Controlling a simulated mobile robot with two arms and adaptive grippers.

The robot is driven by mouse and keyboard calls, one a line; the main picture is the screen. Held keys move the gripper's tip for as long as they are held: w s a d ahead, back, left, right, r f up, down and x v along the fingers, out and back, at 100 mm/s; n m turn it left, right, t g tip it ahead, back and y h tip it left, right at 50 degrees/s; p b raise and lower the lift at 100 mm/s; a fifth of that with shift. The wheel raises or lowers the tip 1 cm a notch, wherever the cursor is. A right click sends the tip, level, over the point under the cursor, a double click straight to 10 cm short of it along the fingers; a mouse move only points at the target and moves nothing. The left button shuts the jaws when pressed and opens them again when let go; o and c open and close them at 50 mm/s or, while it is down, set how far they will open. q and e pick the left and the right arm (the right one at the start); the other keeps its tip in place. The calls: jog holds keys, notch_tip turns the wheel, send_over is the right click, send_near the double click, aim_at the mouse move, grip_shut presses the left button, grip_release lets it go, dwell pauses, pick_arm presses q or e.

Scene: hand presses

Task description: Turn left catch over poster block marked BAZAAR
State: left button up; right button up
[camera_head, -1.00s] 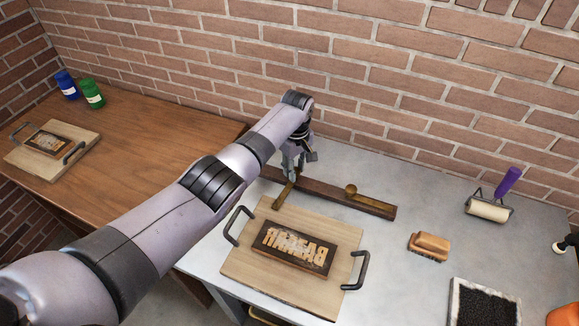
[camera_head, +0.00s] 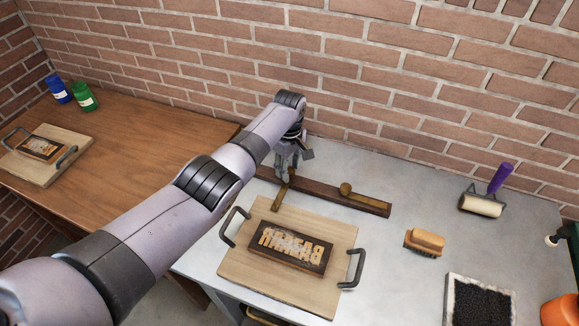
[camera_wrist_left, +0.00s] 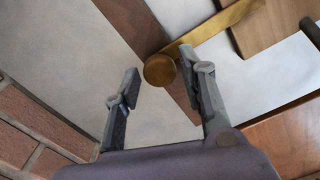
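The poster block marked BAZAAR (camera_head: 290,249), its letters reading mirrored, lies on a wooden board (camera_head: 235,270) with two dark handles. Behind it is a dark wooden rail (camera_head: 325,194) with two brass catches. The left catch (camera_head: 277,200) points from the rail toward the board, its tip at the board's far edge, short of the block. The right catch (camera_head: 365,199) lies along the rail. My left gripper (camera_head: 286,178) is over the left catch's pivot end. In the left wrist view its open fingers (camera_wrist_left: 160,65) stand either side of the round brass knob (camera_wrist_left: 158,72); contact is unclear.
A brush (camera_head: 424,242), a purple-handled roller (camera_head: 482,204) and a black-filled tray (camera_head: 480,302) stand to the right. A brick wall rises behind. On the brown table at left are another board with a block (camera_head: 40,150) and blue and green jars (camera_head: 83,97).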

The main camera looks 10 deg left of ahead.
pick_arm(q)
jog(key=shift+o, duration=0.8)
jog(key=shift+d, duration=0.1)
notch_tip(320, 180, up, 12)
jog(key=shift+s+f, duration=0.1)
dwell(0.3)
